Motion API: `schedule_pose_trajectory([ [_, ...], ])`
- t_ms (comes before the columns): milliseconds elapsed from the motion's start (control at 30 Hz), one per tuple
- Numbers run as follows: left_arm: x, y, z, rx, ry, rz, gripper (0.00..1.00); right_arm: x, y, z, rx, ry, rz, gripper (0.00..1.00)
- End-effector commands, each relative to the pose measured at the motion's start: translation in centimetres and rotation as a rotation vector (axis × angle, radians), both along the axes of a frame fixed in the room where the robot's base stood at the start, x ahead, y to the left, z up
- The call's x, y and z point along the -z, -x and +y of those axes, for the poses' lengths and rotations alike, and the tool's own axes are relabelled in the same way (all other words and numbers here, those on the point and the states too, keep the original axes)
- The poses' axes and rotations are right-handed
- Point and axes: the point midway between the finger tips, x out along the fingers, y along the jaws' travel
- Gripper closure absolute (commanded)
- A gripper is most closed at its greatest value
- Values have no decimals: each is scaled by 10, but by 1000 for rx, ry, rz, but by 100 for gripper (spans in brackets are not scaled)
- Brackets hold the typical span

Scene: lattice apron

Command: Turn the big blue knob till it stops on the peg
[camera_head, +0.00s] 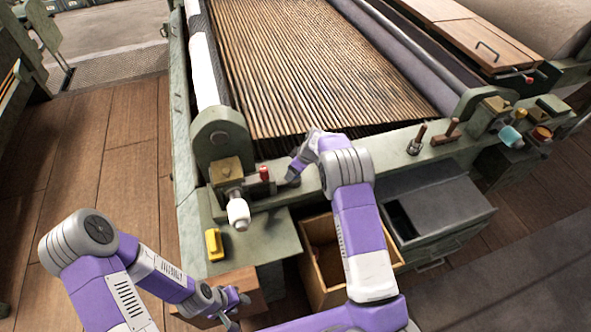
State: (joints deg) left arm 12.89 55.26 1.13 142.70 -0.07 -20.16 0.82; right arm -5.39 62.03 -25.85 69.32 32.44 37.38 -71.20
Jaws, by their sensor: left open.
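The blue knob (510,137) is light blue-teal and sits on the front of the machine's green rail at the far right. A stop peg beside it is too small to make out. My left gripper (236,307) is low at the left of centre, open, beside a wooden block and far from the knob. My right arm reaches up the middle, and its gripper (289,179) is at the rail near a small red-topped part, well left of the knob. Its fingers are too small to tell whether they are open or shut.
A white knob (238,214) sticks out at the rail's left end, above a yellow piece (214,244). An open wooden drawer (315,287) and a grey box (440,205) stand below the rail.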

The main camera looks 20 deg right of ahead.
Motion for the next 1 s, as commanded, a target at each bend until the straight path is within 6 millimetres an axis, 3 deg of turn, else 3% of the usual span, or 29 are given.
schedule_pose_trajectory([
  [267, 0, 0, 0, 0, 0, 0, 57, 2, -1, 0, 1, 0, -1, 25],
  [633, 0, 0, 0, 0, 0, 0, 57, 2, -1, 0, 1, 0, 0, 80],
  [1000, 0, 0, 0, 0, 0, 0, 57, 1, 0, 1, 68, -1, -1, 80],
])
